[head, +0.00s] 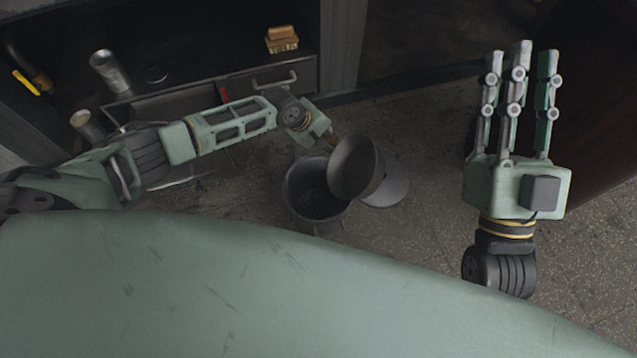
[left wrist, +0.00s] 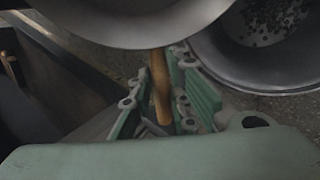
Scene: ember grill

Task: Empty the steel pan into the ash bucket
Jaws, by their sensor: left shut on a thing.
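The steel pan (head: 357,170) is a grey, round vessel held in the air beside and partly over the ash bucket (head: 291,196), tilted. My left gripper (head: 322,134) is shut on its wooden handle (left wrist: 160,88); the pan's underside and rim (left wrist: 130,38) show above the fingers in the left wrist view. The bucket is dark grey, open and upright on the floor; its wall (left wrist: 222,62) also shows in the left wrist view, with dark bits inside. Whether the pan holds anything is unclear. My right gripper (head: 518,95) is open, empty, fingers extended upward.
A pale grey round thing (head: 394,186) stands behind the pan, partly hidden. A counter at the back left holds a metal cup (head: 108,70), another cylinder (head: 86,124) and a yellow brush-like block (head: 282,39). A dark brown panel (head: 590,130) stands at the right.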

